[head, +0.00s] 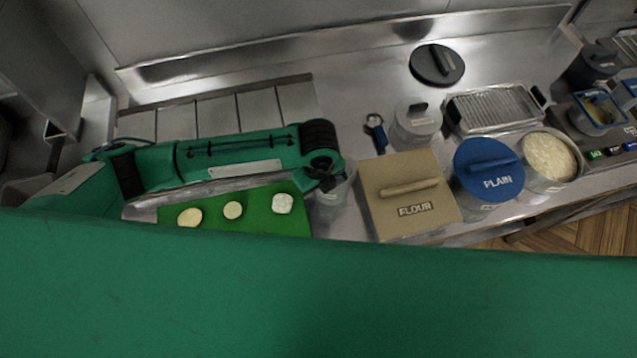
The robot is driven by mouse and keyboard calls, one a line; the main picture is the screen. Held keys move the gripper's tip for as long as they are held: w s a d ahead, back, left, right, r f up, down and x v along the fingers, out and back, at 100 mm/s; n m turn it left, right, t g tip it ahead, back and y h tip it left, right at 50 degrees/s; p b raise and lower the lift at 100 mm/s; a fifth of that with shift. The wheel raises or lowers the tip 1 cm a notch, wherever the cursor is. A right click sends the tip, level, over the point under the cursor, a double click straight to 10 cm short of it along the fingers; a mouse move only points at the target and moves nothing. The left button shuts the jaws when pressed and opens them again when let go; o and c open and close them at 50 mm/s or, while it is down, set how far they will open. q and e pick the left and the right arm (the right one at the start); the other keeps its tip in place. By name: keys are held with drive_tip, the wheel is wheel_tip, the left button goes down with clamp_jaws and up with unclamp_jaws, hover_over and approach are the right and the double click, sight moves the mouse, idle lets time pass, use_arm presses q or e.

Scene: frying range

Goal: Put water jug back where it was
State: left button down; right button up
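A clear jug-like container (330,212), which looks like the water jug, stands upright or nearly so between the green board and the flour box. My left arm reaches in from the left, and my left gripper (326,182) is at the top of this container. The wrist hides part of the jug, including its rim and any handle. The fingers are too small and dark to tell whether they are closed on it. My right gripper does not show.
A green board (255,222) with several pale rounds lies left of the jug. Right are a flour box (408,165), a blue-lidded "PLAIN" tub (482,190), a clear lidded container (417,128) and a wire-rack tray (493,108). A black lid (425,72) lies behind.

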use_arm(q)
drive_tip(key=shift+f, duration=0.1)
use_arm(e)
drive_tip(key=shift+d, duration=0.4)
use_arm(q)
drive_tip(key=c, duration=1.6)
unclamp_jaws()
drive_tip(key=shift+f, duration=0.1)
drive_tip(key=shift+c, duration=0.2)
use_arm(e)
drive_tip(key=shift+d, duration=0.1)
